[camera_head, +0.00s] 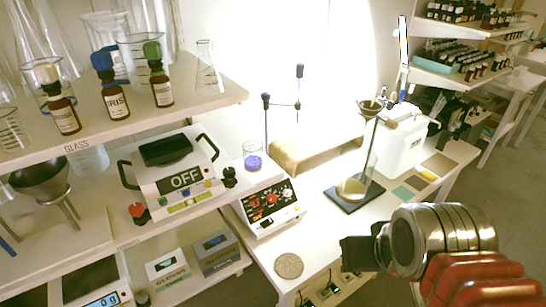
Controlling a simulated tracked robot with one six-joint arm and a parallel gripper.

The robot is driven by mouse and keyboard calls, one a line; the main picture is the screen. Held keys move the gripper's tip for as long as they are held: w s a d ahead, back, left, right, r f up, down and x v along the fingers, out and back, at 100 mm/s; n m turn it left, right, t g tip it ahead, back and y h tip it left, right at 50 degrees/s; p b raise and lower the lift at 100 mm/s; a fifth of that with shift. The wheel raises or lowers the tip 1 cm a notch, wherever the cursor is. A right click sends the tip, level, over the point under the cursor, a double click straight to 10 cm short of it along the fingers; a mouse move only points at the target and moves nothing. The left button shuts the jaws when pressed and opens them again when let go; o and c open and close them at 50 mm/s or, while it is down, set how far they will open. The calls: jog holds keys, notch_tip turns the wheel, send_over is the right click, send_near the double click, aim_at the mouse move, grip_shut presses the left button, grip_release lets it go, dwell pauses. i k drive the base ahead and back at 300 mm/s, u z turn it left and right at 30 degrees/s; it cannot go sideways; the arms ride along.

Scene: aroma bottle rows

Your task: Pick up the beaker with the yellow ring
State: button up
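I cannot make out a yellow ring on any beaker. A small beaker with purple contents (252,161) stands at the back of the white device with a red-patterned panel (268,205). A glass vessel with yellowish contents (353,187) stands on the dark stand base under a funnel. Clear beakers stand on the upper left shelf, including one behind the bottles (135,62) and one at the left edge (14,130). My gripper (358,253) is at the lower right, over the table's front edge, apart from all of these. Its dark fingers are seen side-on, so their opening is unclear.
Three labelled dropper bottles stand on the upper shelf (190,100), with a conical flask (207,68). A white device reading OFF (180,178) is below. A round cork-coloured disc (289,265) lies on the table. A white canister (403,138) stands at the back right.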

aim_at(253, 149)
jog(key=z, duration=0.15)
jog(key=k, duration=1.2)
jog(key=u, duration=1.15)
jog(key=i, duration=1)
jog(key=u, duration=0.1)
